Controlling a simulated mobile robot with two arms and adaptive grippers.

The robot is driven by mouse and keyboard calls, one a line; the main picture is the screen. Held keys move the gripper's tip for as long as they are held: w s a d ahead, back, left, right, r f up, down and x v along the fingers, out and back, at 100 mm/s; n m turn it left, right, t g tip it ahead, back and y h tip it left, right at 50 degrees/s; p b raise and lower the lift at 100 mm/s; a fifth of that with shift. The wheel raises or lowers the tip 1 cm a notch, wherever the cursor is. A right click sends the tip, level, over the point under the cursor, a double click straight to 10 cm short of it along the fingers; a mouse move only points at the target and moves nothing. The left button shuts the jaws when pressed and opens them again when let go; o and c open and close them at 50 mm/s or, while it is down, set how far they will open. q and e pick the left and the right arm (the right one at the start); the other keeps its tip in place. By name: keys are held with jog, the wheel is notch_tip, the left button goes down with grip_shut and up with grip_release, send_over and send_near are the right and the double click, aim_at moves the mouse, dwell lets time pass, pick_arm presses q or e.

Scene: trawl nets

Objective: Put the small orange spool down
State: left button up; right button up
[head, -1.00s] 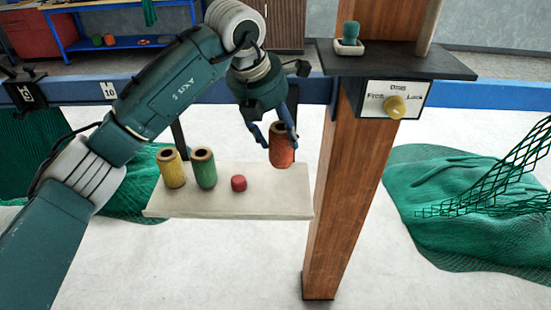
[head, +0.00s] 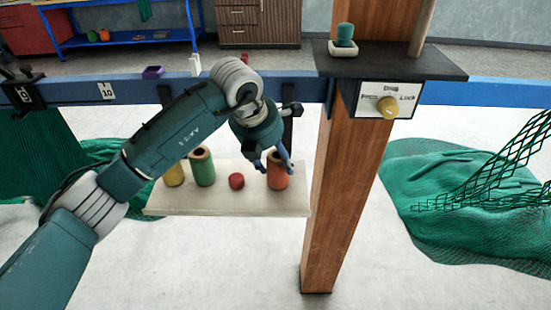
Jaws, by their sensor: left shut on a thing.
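The small orange spool (head: 278,176) stands upright at the right end of a pale shelf board (head: 225,206). Its base appears to touch the board. My left gripper (head: 279,163) comes down from above and its blue fingers are shut on the spool's upper part. The fingers and wrist hide some of the spool's top. My right gripper is not in view.
On the same board stand a red cap-like piece (head: 236,181), a green spool (head: 202,168) and a yellow spool (head: 173,174), partly behind my arm. A wooden post (head: 345,200) rises just right of the board. Green netting (head: 450,200) lies on the floor at right.

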pick_arm(q)
jog(key=o, duration=1.3)
jog(key=shift+c, duration=0.2)
jog(key=b+v, duration=0.3)
jog(key=v, duration=0.9)
